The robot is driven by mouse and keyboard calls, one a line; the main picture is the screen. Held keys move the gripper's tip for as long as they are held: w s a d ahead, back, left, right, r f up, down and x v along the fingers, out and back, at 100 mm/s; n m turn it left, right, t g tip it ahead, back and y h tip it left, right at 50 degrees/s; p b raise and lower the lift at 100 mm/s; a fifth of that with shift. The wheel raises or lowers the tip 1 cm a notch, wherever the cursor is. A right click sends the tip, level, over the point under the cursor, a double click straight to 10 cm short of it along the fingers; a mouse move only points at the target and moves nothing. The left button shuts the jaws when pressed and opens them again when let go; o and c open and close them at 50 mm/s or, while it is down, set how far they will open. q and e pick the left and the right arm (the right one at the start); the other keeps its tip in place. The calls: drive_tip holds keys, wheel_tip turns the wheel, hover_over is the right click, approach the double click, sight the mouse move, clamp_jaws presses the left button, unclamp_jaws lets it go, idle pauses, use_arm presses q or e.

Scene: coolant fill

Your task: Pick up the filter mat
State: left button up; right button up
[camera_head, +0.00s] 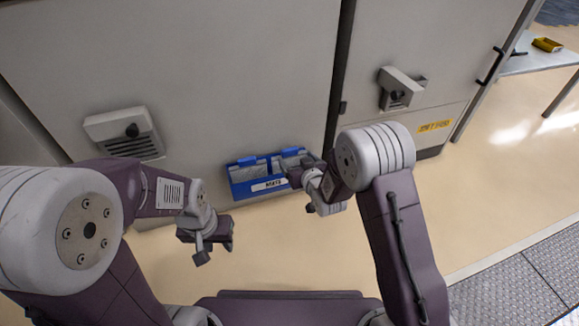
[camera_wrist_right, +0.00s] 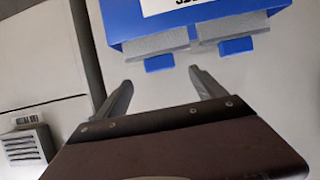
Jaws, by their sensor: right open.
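A blue holder (camera_head: 258,186) with a white label is at the front of the grey cabinet, in the middle of the head view. Two grey filter mats with blue tabs sit side by side at its top; in the right wrist view they are the left mat (camera_wrist_right: 155,45) and the right mat (camera_wrist_right: 228,27). My right gripper (camera_head: 290,172) is beside the holder's right end and partly covers it. In the right wrist view its fingers (camera_wrist_right: 160,84) are apart and empty, short of the mats. My left gripper (camera_head: 215,248) hangs lower left, clear of the holder; its finger gap is unclear.
A vent housing with a dark knob (camera_head: 128,133) is on the cabinet left of the holder. Another housing (camera_head: 400,90) is on the right door, above a yellow label (camera_head: 434,126). A table with a yellow tray (camera_head: 547,45) stands far right. Open floor lies below the holder.

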sight(290, 151)
drive_tip(key=shift+p+x, duration=0.55)
drive_tip(key=shift+x, duration=0.45)
drive_tip(key=b+x, duration=0.4)
drive_tip(key=shift+w+f, duration=0.2)
drive_tip(key=shift+f, duration=0.2)
drive_tip(key=shift+w+a, duration=0.15)
drive_tip(key=shift+w, duration=0.15)
drive_tip(key=shift+r, duration=0.15)
use_arm(q)
drive_tip(key=shift+f, duration=0.95)
use_arm(e)
clamp_jaws()
